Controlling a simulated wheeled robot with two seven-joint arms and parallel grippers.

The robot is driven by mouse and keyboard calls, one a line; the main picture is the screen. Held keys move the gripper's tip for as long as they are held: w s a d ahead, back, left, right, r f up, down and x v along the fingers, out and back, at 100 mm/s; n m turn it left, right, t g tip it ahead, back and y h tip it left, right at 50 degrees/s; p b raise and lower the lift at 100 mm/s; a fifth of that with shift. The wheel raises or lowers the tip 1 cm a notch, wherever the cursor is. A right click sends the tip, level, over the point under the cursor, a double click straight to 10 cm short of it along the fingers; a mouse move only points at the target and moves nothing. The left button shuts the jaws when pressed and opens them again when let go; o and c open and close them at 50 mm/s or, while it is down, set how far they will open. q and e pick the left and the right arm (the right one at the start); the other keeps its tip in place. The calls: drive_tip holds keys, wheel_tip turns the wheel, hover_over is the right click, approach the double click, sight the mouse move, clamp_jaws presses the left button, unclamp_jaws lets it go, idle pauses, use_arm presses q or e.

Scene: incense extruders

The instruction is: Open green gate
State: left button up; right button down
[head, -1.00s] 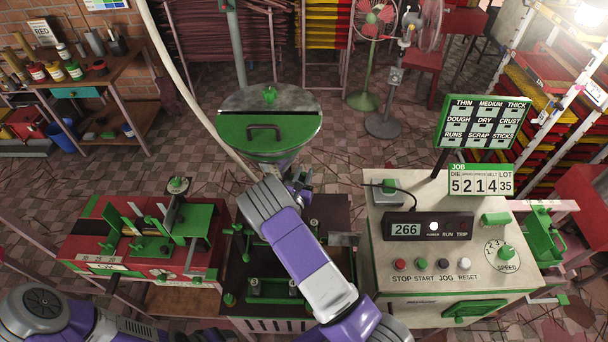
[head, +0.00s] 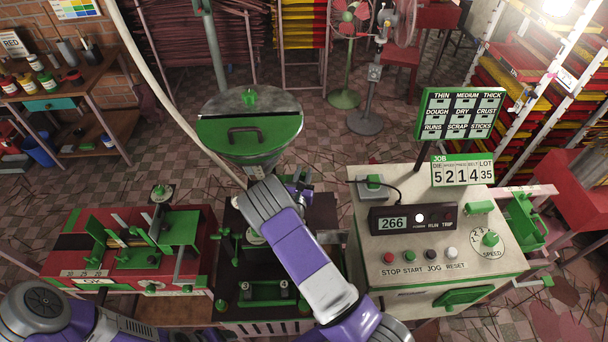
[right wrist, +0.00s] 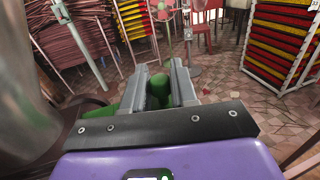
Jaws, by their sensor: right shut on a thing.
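My right gripper (head: 300,188) is beside the lower neck of the green-topped hopper (head: 265,150), partly hidden behind my purple right forearm. In the right wrist view its grey jaws (right wrist: 160,85) are shut on a green rounded handle (right wrist: 159,92), which I take for the green gate's handle. The rest of the gate is hidden by the arm and jaws, so I cannot tell how far it stands open. My left arm shows only at the lower left of the head view; its gripper is out of the picture.
A cream control box (head: 428,295) with a lit 266 display stands right of the arm. A red bench machine with green brackets (head: 135,255) is at the left. The dark extruder body (head: 262,305) lies below my forearm. Tiled floor is open behind the hopper.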

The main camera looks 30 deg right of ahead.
drive_tip(key=c, duration=1)
unclamp_jaws()
drive_tip(key=shift+c, duration=0.2)
drive_tip(key=v, duration=0.7)
drive_tip(key=shift+s+a, duration=0.2)
drive_tip(key=shift+s, duration=0.05)
